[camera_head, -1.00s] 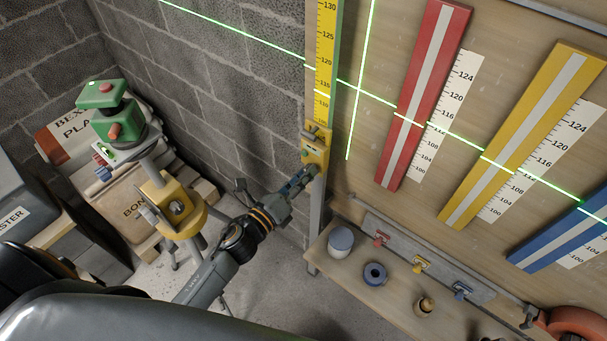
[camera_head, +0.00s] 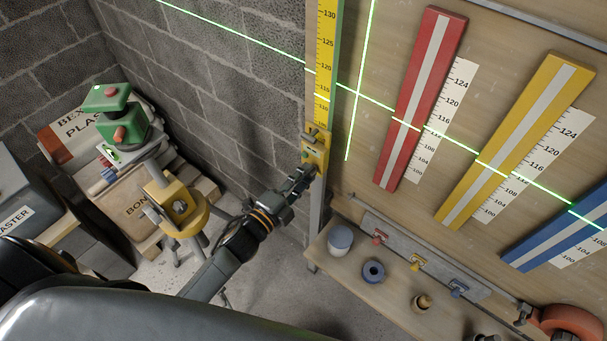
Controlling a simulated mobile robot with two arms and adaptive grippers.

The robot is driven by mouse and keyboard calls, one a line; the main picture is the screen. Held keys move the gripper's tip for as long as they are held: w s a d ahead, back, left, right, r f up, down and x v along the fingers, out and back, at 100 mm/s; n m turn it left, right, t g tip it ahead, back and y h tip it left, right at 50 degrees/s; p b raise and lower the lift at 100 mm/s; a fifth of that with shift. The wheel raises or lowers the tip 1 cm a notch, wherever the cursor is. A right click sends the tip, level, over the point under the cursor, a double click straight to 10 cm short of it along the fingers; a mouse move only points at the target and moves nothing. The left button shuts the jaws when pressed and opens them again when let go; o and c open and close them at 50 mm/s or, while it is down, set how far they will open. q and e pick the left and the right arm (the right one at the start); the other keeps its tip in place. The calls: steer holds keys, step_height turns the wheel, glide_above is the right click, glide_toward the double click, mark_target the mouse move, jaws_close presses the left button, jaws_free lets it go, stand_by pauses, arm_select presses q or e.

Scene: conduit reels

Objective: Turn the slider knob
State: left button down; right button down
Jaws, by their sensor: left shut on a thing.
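A yellow slider block (camera_head: 314,150) sits on the upright measuring staff (camera_head: 323,75) below its printed scale. Its knob is at the block's lower part, hidden behind my fingers. My left gripper (camera_head: 306,174) reaches up from the lower left. Its fingers are at the lower edge of the slider block and are shut on what appears to be the slider knob. My right gripper is not in view.
A green laser level (camera_head: 118,125) stands on a yellow-collared tripod (camera_head: 180,208) at left. Red (camera_head: 423,95), yellow (camera_head: 515,140) and blue (camera_head: 560,238) strips hang on the wooden board. A low shelf (camera_head: 345,275) holds a cup, a tape roll and small items.

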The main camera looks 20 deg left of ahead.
arm_select(q)
steer(key=shift+n+p, duration=1.45)
steer(key=shift+n, duration=4.95)
steer(key=c, duration=1.1)
jaws_free()
